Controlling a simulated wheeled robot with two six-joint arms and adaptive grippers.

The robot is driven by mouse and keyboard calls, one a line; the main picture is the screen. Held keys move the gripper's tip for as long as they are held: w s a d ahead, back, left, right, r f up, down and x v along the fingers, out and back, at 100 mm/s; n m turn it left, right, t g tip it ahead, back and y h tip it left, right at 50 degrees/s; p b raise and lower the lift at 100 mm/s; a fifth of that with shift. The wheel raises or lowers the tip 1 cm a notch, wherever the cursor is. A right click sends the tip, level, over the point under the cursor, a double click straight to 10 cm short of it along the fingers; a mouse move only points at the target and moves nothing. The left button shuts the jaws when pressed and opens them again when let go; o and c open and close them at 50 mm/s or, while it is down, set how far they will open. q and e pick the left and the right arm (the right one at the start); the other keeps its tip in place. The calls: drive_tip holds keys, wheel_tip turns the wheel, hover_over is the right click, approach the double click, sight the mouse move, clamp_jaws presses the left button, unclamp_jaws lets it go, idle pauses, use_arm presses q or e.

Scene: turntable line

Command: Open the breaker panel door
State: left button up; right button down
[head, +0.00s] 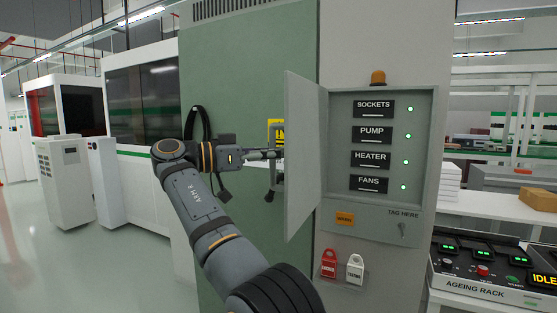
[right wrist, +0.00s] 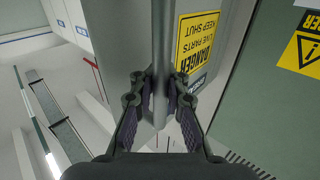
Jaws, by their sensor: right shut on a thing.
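The breaker panel (head: 427,150) is on the grey cabinet. Its grey door (head: 303,165) stands open, swung out on its left side. Inside show switches labelled SOCKETS, PUMP, HEATER and FANS, each with a green light. My right gripper (head: 272,155) is at the door's outer face, shut on the upright bar handle (head: 280,177). In the right wrist view the fingers (right wrist: 160,100) close on both sides of the handle (right wrist: 163,50), in front of the door (right wrist: 125,50) with its yellow danger label (right wrist: 195,45). My left gripper is not in view.
A green cabinet (head: 235,80) stands behind my arm, left of the panel. Red and white tags (head: 329,264) hang below the panel. The ageing rack (head: 480,270) is at lower right. Open floor (head: 100,260) lies to the left.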

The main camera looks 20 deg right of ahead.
drive_tip(key=shift+w+a+f, duration=0.15)
drive_tip(key=shift+a+f, duration=0.05)
drive_tip(key=shift+f, duration=0.1)
drive_tip(key=c, duration=1.8)
unclamp_jaws()
drive_tip(key=o, duration=0.4)
drive_tip(key=shift+a+r, duration=0.15)
drive_tip(key=shift+a, duration=0.2)
drive_tip(key=shift+o, duration=0.3)
drive_tip(key=shift+d+r, duration=0.1)
drive_tip(key=shift+d, duration=0.2)
drive_tip(key=shift+a, duration=0.1)
